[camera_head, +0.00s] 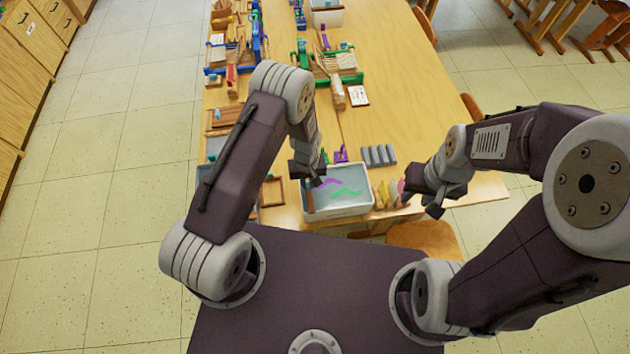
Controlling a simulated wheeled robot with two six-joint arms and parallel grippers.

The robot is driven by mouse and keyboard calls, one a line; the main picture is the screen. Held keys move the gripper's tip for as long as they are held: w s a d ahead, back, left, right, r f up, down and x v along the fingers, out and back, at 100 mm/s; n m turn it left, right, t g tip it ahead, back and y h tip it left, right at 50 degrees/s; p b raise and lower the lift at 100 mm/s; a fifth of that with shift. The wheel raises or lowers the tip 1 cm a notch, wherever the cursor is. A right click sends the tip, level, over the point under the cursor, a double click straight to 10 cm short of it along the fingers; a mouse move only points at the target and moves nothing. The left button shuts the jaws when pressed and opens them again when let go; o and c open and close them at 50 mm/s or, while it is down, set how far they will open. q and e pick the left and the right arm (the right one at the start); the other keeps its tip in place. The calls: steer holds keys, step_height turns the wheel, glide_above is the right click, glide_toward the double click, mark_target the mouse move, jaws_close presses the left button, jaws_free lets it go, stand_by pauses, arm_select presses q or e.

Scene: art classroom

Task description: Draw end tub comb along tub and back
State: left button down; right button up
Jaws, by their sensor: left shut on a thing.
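The tub (371,203) is a white rectangular tray of pale blue liquid at the table's near edge. A purple streak (329,182) and a wavy green streak (346,192) lie on its surface. A brown comb (309,201) shows as a narrow strip inside the tub's left end. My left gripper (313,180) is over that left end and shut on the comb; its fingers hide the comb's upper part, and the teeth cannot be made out. My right gripper (421,204) is right of the tub, with its fingers apart and nothing visible between them.
Grey cylinders (378,155) stand behind the tub's right side. Yellow and pink pieces (386,192) lie between the tub and my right gripper. A wooden frame (272,191) is left of the tub. The table's right side (400,90) is clear; crowded craft tools fill its far left.

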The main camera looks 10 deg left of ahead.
arm_select(q)
steer(key=shift+s+a, duration=0.25)
steer(key=shift+a, duration=0.35)
steer(key=c, duration=1.5)
jaws_free()
steer(key=shift+a, duration=0.15)
steer(key=shift+o, duration=0.3)
steer(key=shift+s+a, duration=0.1)
steer(key=shift+a, duration=0.1)
arm_select(e)
steer(key=shift+s+a+r, duration=0.15)
steer(key=shift+s+a, duration=0.1)
steer(key=shift+a, duration=0.45)
arm_select(q)
steer(key=shift+d, duration=0.1)
